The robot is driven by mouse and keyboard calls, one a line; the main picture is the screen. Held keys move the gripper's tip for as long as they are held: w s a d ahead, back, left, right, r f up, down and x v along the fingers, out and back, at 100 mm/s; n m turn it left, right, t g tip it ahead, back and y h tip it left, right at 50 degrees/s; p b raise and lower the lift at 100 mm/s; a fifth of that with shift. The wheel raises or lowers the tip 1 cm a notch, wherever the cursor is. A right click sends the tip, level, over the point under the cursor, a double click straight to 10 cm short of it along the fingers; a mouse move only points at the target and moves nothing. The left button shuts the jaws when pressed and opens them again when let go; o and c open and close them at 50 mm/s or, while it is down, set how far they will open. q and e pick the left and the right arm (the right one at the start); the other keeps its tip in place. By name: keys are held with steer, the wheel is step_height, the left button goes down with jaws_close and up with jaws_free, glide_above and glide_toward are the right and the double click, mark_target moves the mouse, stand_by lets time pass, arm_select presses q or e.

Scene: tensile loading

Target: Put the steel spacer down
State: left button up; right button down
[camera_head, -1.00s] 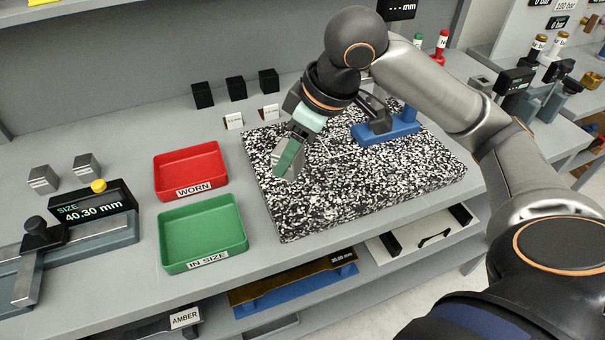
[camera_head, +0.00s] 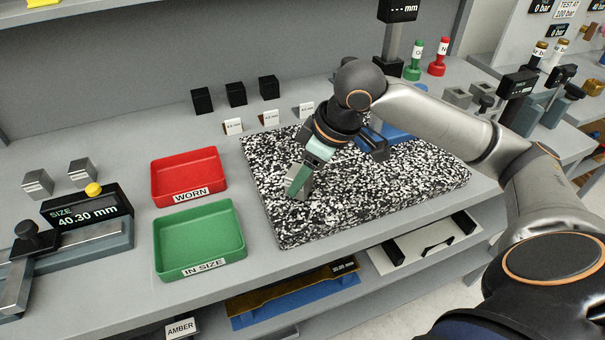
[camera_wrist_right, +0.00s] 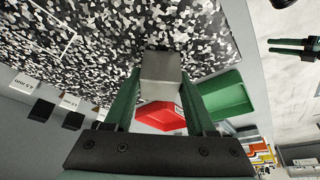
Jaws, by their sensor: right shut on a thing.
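The steel spacer (camera_wrist_right: 161,74) is a plain grey block. In the right wrist view it sits between the two green fingers of my right gripper (camera_wrist_right: 160,92), which is shut on it. In the head view my right gripper (camera_head: 299,182) points down at the left part of the black-and-white speckled plate (camera_head: 350,195), with the spacer mostly hidden by the fingers. I cannot tell whether the spacer touches the plate.
A red WORN tray (camera_head: 188,172) and a green IN SIZE tray (camera_head: 200,238) stand left of the plate. A size gauge (camera_head: 88,212) reading 40.30 mm and two grey blocks (camera_head: 37,184) are further left. A blue stand (camera_head: 392,137) is behind. The plate's front is clear.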

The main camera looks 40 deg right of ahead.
steer(key=shift+f, duration=0.1)
steer(key=shift+c, duration=1.1)
jaws_free()
steer(key=p+v, duration=0.2)
steer(key=v, duration=1)
steer(key=shift+d, duration=0.1)
